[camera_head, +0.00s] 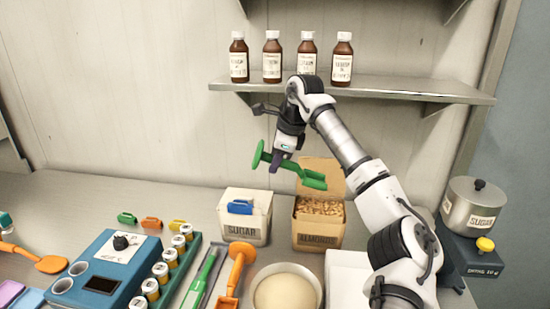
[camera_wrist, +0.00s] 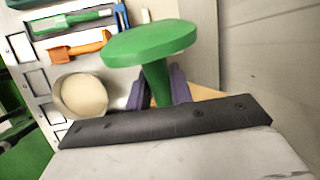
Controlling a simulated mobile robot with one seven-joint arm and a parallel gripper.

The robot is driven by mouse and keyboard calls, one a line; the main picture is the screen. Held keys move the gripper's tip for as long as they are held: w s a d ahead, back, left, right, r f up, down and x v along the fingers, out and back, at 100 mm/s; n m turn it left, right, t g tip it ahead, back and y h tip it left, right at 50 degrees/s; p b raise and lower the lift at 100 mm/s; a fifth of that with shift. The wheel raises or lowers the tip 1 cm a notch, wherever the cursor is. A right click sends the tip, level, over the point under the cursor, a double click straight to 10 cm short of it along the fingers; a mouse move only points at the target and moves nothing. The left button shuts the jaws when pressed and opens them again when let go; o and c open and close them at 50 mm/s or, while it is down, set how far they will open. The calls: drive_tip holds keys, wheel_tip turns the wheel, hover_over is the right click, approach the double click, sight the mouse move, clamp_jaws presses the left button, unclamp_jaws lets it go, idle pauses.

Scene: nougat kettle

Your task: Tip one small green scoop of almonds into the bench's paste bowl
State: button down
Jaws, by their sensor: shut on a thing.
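My gripper (camera_head: 281,158) is shut on the handle of a green scoop (camera_head: 313,181). It holds the scoop in the air above the open almonds box (camera_head: 317,233), in front of the wall. The scoop's green end disc and stem (camera_wrist: 150,45) show between the purple fingers in the wrist view. Its head points right in the head view; whether it holds almonds I cannot tell. Loose almonds (camera_head: 320,206) fill the box. The paste bowl (camera_head: 312,278), with pale paste in it, stands at the front of the bench, and also shows in the wrist view (camera_wrist: 82,96).
A sugar box (camera_head: 243,222) with a blue scoop stands left of the almonds. Green (camera_head: 199,284) and orange (camera_head: 237,268) tools lie left of the bowl. A shelf (camera_head: 400,90) with brown bottles is above. A sugar pot (camera_head: 478,207) stands at right.

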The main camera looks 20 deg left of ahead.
sight(297, 170)
drive_tip(key=d+y, duration=0.1)
drive_tip(key=y, duration=0.1)
drive_tip(key=w+d+f+g+y, duration=0.1)
drive_tip(key=d, duration=0.1)
drive_tip(key=d+y, duration=0.1)
drive_tip(key=y, duration=0.1)
drive_tip(key=shift+w+d+f+m+g+y, duration=0.3)
drive_tip(key=shift+d+f, duration=0.1)
drive_tip(key=shift+f, duration=0.8)
wheel_tip(297, 170, down, 6)
drive_tip(key=t+h, duration=0.1)
drive_tip(key=h, duration=0.2)
drive_tip(key=shift+f+b, duration=0.2)
drive_tip(key=shift+b, duration=0.15)
drive_tip(key=s+a+r+n+t+h, duration=0.1)
drive_tip(key=a+r+h, duration=0.4)
drive_tip(key=r+h, duration=0.1)
drive_tip(key=shift+s+a+r+t+p, duration=0.15)
drive_tip(key=shift+s+r+t+p, duration=0.2)
drive_tip(key=shift+t, duration=0.05)
idle(0.5)
